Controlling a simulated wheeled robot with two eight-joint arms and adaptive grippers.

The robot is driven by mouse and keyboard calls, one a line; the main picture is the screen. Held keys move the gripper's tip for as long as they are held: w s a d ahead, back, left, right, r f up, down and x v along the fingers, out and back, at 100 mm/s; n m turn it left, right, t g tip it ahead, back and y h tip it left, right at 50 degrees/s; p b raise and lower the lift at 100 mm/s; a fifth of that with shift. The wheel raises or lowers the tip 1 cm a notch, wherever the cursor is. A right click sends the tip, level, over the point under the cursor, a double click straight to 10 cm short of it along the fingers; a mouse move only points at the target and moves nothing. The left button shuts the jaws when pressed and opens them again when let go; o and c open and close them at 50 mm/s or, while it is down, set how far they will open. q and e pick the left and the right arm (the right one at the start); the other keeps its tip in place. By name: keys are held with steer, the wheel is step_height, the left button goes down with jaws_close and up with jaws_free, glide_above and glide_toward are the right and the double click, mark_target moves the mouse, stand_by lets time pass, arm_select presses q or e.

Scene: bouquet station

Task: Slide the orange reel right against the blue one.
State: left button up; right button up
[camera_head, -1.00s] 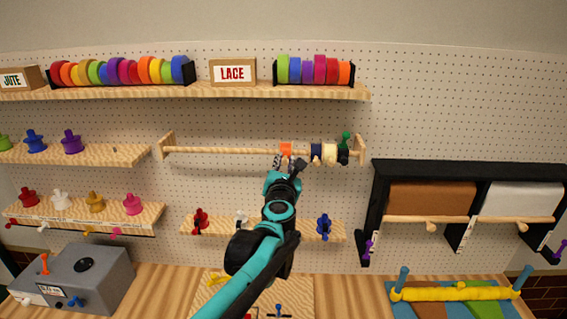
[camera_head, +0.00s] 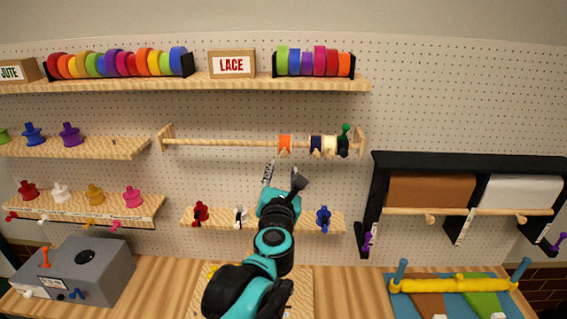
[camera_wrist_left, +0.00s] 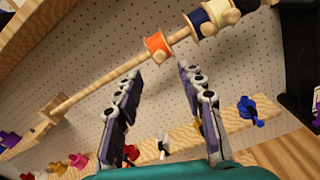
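The orange reel (camera_head: 285,144) hangs on a horizontal wooden rod (camera_head: 220,143). The dark blue reel (camera_head: 316,145) is on the same rod to its right, with a short bare gap between them. In the left wrist view the orange reel (camera_wrist_left: 157,45) and the blue reel (camera_wrist_left: 201,22) also show apart. My left gripper (camera_head: 283,175) is below the rod, under the orange reel, clear of it. In the wrist view its two fingers (camera_wrist_left: 158,76) are spread with nothing between them. My right gripper is not in view.
A cream reel (camera_head: 329,146) and a black reel (camera_head: 343,146) sit right of the blue one, near the rod's right bracket (camera_head: 361,142). The rod left of the orange reel is bare. A lower shelf (camera_head: 262,226) holds red, white and blue pieces.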

mark_target(283, 156)
arm_select(q)
steer(key=shift+s, duration=0.85)
steer(key=w+m, duration=0.2)
steer(key=w, duration=0.1)
steer(key=w+m, duration=0.2)
steer(key=w, duration=0.2)
steer(key=w+m+p, duration=0.1)
steer(key=w+m, duration=0.2)
steer(key=w, duration=0.1)
steer(key=shift+w+f, duration=0.25)
jaws_close()
